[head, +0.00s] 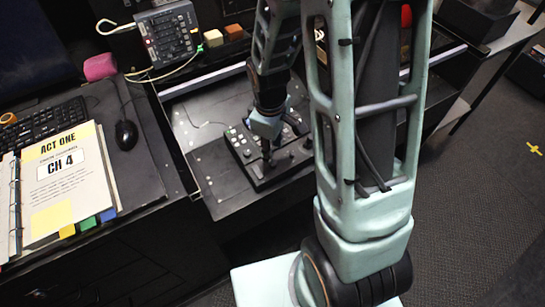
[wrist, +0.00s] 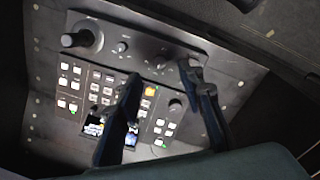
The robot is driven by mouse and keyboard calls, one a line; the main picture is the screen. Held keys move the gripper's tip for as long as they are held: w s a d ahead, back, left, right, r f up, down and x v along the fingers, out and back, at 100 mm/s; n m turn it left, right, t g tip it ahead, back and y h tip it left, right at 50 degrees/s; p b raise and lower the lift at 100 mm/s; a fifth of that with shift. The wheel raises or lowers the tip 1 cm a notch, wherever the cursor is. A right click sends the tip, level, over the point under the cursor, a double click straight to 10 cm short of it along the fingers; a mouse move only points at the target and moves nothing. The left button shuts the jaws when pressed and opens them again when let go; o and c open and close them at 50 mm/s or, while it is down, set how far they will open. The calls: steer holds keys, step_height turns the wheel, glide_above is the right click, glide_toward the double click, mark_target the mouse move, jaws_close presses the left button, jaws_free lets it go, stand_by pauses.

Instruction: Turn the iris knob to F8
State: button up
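A dark control panel (wrist: 145,50) fills the wrist view, with a big knob (wrist: 80,38) on a round dial at its upper left. Smaller knobs (wrist: 122,47) sit along the same edge. A lone knob (wrist: 175,105) is near the buttons. I cannot read any label or F8 mark, so I cannot tell which knob is the iris knob. My gripper (wrist: 164,82) is open over the panel, fingers apart with nothing between them. Its right fingertip overlaps a knob-like part at the upper right; contact is unclear. In the head view my gripper (head: 268,152) hangs over the panel (head: 248,165).
Lit buttons (wrist: 68,85) and small screens cover the panel. In the head view a binder (head: 65,175) reads "ACT ONE" and "CH 4". A mouse (head: 126,134), keyboard (head: 40,122) and a grey device (head: 168,35) lie around. My arm blocks the right.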

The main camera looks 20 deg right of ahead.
steer(key=f, duration=0.7)
steer(key=shift+w+d+b, duration=0.15)
steer(key=shift+w+b, duration=0.1)
steer(key=shift+b, duration=0.05)
steer(key=shift+r, duration=0.1)
jaws_close()
